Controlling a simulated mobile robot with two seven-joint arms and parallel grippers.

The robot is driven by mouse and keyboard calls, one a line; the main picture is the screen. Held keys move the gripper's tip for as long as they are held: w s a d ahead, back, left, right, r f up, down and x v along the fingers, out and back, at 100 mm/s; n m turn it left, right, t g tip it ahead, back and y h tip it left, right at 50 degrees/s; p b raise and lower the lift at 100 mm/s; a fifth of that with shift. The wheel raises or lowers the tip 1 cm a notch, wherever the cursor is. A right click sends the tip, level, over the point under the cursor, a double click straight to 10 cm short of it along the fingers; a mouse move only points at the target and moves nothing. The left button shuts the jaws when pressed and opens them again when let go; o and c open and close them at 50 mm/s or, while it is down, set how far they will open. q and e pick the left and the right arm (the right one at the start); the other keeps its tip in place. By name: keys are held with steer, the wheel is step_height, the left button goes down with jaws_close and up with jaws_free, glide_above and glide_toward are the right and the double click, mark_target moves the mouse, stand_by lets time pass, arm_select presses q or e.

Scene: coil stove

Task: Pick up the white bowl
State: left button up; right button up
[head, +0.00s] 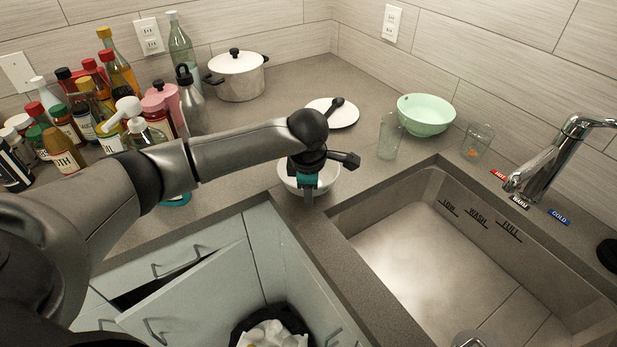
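My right gripper is not in view.
A white plate (343,116) with a dark spoon, a clear glass (389,136) and a green bowl (427,114) stand behind. The sink (440,260) is to the right. Bottles crowd the left beside a white pot (238,80).

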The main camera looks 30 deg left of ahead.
arm_select(q)
jaws_close()
stand_by(1.4)
